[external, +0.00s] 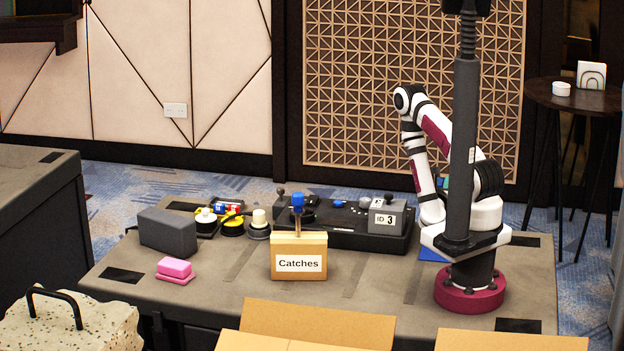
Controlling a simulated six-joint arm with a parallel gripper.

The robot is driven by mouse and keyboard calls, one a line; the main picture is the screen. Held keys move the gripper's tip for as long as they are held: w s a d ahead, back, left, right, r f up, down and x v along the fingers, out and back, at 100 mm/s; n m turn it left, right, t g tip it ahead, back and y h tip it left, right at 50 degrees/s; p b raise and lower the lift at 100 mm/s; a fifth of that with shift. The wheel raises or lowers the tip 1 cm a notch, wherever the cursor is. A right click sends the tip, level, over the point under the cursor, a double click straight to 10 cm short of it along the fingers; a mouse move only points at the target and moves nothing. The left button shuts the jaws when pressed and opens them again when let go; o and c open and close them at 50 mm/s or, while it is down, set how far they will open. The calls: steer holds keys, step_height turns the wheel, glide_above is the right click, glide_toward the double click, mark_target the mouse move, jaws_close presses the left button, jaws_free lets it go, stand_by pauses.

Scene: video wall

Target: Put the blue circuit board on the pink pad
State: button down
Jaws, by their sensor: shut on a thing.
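My arm (412,150) stands at the right of the table, its forearm bent down toward its base. My gripper cannot be made out; the wrist area is hidden behind a dark upright post and white parts. A flat blue piece (432,252) shows at table height beside the base, partly covered; I cannot tell if it is the circuit board. A small blue-green patch (443,183) shows between forearm and post, also unclear. A pink block (174,267) sits on a thin pink pad (176,280) at the table's left front.
A tan box labelled Catches (299,266) stands mid-table. Behind it is a black console (345,235) with a grey ID 3 box (385,221). A dark grey block (167,233) stands behind the pink pad. Open cardboard flaps (315,324) rise at the front edge.

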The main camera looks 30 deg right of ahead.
steer(key=w+a+r+n+t+y, duration=0.3)
steer(key=w+a+r+n+y, duration=0.15)
steer(key=w, duration=0.35)
steer(key=w+a+r+n+t+y, duration=0.2)
steer(key=w+a+r+n+y, duration=0.1)
steer(key=w+a+r+y, duration=0.3)
steer(key=w+a+r+n+g+y, duration=0.15)
steer(key=w+a+y, duration=0.25)
steer(key=a, duration=0.6)
steer(key=w+a+r+n+y, duration=0.1)
steer(key=w+a+n+y, duration=0.2)
steer(key=a, duration=0.8)
steer(key=w+a+r+n+g+y, duration=0.1)
steer(key=w+a+n+y, duration=0.25)
steer(key=a, duration=0.65)
steer(key=n+g+y, duration=0.3)
steer(key=y, duration=0.2)
glide_above(171, 264)
steer(key=shift+m+t, duration=0.25)
step_height(171, 264, down, 18)
steer(key=shift+f, duration=0.3)
